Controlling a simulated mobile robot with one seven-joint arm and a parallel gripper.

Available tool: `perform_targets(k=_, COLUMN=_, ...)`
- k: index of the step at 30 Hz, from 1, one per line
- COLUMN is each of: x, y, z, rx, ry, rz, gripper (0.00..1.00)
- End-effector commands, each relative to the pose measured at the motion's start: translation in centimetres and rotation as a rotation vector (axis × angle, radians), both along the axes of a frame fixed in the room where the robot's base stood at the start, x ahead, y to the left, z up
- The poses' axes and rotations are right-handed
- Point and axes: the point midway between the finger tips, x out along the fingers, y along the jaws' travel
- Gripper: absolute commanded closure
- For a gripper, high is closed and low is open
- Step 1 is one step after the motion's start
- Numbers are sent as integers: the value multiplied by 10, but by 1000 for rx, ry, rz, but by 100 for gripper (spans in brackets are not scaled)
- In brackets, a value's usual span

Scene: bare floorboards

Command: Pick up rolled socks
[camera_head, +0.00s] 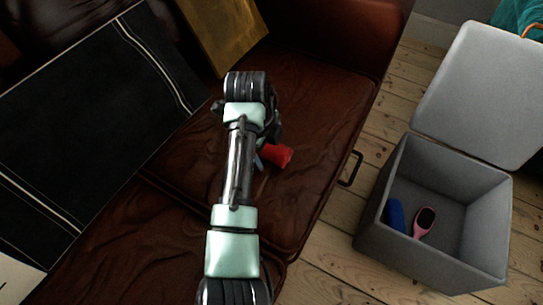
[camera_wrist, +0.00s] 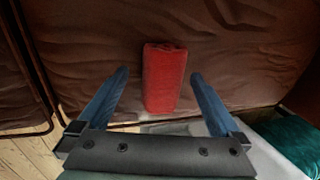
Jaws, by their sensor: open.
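The rolled socks look like a red roll (camera_wrist: 164,78) lying on brown leather in the wrist view. They also show in the head view (camera_head: 277,155) on the brown sofa seat, partly hidden by my arm. My gripper (camera_wrist: 158,73) is open, with one blue finger on each side of the red roll. Gaps show between the roll and both fingers. I cannot tell how far the fingers are above the seat. In the head view my gripper is mostly hidden behind my wrist.
The brown leather sofa (camera_head: 318,110) has a dark striped cushion (camera_head: 85,125) and a yellowish cushion (camera_head: 222,35). An open grey box (camera_head: 440,262) stands on the floorboards at right, holding a blue item (camera_head: 396,214) and a pink brush-like item (camera_head: 424,222). Teal cloth (camera_head: 518,14) lies behind its lid.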

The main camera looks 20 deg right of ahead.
Motion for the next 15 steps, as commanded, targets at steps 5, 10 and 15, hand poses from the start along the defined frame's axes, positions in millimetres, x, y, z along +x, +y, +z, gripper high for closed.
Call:
perform_targets(k=5, x=2, y=-2, z=-9, rx=1, ry=-2, rz=0, gripper=0)
perform_targets(k=10, x=2, y=-2, z=-8, rx=0, ry=-2, rz=-1, gripper=9)
perform_targets(k=15, x=2, y=-2, z=-8, rx=0, ry=-2, rz=-1, gripper=40)
